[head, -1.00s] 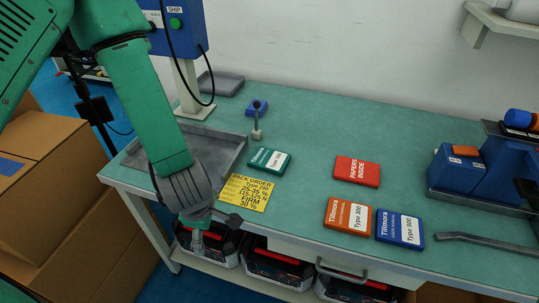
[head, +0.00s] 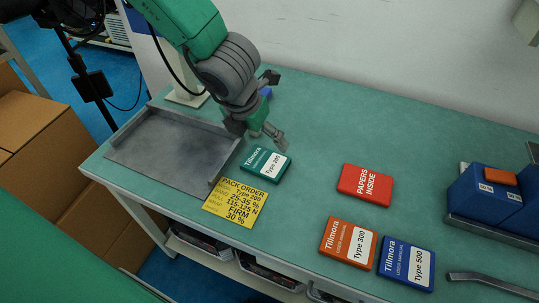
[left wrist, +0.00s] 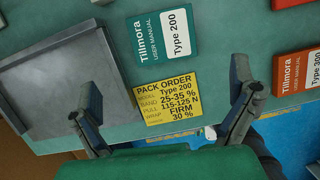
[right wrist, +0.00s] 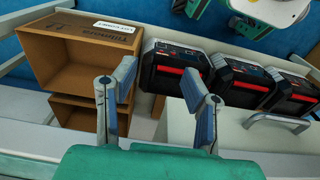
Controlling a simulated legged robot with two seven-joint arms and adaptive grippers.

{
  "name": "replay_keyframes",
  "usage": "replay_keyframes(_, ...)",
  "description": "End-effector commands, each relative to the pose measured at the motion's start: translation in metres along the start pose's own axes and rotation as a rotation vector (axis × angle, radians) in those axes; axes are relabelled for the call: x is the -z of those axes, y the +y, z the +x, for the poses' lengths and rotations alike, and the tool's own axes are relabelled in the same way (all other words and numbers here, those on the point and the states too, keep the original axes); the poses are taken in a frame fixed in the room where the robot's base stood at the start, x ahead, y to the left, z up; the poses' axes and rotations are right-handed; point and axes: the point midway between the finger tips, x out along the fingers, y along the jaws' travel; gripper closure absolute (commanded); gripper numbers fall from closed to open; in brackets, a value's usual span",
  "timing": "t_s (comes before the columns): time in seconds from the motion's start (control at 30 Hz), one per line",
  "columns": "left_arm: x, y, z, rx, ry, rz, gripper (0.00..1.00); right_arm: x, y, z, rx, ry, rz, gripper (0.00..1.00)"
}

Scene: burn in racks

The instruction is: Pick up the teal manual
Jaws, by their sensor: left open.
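The teal manual (head: 265,164), marked Type 200, lies flat on the green bench. It also shows in the left wrist view (left wrist: 163,40), near the top and beyond the fingertips. My left gripper (head: 262,137) is open and empty, above the bench just behind the teal manual in the head view. In the left wrist view, my left gripper (left wrist: 162,90) has its two fingers wide apart with the yellow order card between them. My right gripper (right wrist: 157,85) is open and empty in the right wrist view, and is not in the head view.
A yellow pack order card (head: 234,202) lies beside the teal manual. A grey tray (head: 213,164) is to its left. A red papers packet (head: 365,185), an orange manual (head: 347,243) and a blue manual (head: 406,264) lie to the right. The right wrist view shows a cardboard box (right wrist: 90,60).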

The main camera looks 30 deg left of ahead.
Motion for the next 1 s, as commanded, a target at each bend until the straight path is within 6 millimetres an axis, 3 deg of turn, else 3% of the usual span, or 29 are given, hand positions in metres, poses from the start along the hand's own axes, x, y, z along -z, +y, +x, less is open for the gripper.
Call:
replay_keyframes(0.3, 0.000, 0.000, 0.065, -0.004, 0.005, 0.003, 0.00, -0.002, 0.000, 0.017, 0.000, -0.002, 0.000, 0.60)
replay_keyframes(0.57, 0.001, 0.002, 0.084, -0.001, 0.004, 0.003, 0.00, -0.002, 0.000, 0.020, 0.000, -0.001, 0.000, 0.60)
replay_keyframes(0.83, 0.002, 0.002, 0.123, -0.002, 0.005, 0.004, 0.00, -0.002, 0.000, 0.027, 0.000, -0.001, 0.000, 0.60)
replay_keyframes(1.0, 0.001, 0.002, 0.130, -0.002, 0.002, 0.005, 0.00, -0.002, 0.000, 0.028, 0.000, -0.001, 0.000, 0.60)
